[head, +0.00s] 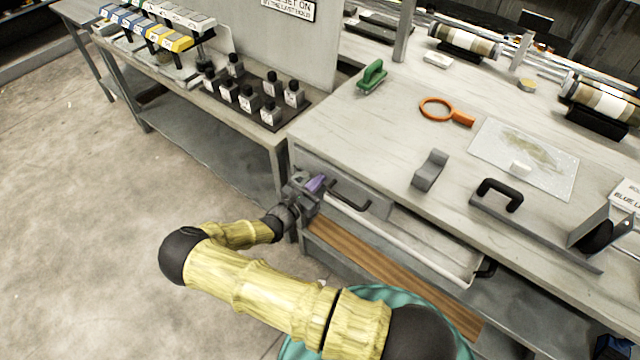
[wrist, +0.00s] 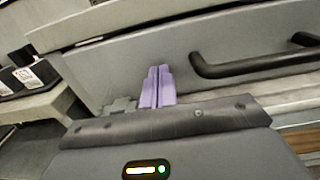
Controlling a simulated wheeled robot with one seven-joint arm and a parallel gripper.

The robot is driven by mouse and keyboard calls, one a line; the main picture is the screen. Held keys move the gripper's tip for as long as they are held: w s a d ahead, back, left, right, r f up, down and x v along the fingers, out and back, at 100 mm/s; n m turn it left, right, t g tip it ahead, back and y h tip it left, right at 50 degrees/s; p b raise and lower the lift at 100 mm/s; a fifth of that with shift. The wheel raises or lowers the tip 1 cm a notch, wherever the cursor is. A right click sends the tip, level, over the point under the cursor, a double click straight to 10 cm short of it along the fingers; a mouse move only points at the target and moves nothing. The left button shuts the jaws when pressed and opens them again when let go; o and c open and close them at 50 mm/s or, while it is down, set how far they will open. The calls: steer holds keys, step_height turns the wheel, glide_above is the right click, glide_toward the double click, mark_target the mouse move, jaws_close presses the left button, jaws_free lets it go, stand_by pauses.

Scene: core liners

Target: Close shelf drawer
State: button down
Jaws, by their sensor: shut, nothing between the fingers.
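A grey drawer front (head: 345,187) with a black bar handle (head: 350,197) sits under the bench top. The same front (wrist: 120,65) and handle (wrist: 250,66) fill much of the wrist view. To its right and lower, a pale tray-like drawer (head: 430,240) shows its inside, so it stands out from under the bench; a black handle (head: 486,268) shows at its right end. My gripper (head: 316,184) is at the left part of the grey front, left of the handle. Its purple fingers (wrist: 157,87) are together and empty, pointing at the front; I cannot tell whether they touch it.
The bench top (head: 400,130) holds a green-handled tool (head: 371,77), an orange ring (head: 437,108) and a clear sheet (head: 525,155). A wooden shelf board (head: 390,275) lies below the drawers. A side bench with several small bottles (head: 248,98) stands left. The floor (head: 90,220) is clear.

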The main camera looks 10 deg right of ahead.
steer(key=shift+w+d+r, duration=0.15)
steer(key=shift+d+r, duration=0.05)
steer(key=shift+d, duration=0.05)
steer(key=shift+a, duration=0.2)
steer(key=b+v, duration=0.1)
steer(key=v, duration=1.3)
steer(key=shift+f, duration=0.25)
steer(key=shift+a, duration=0.15)
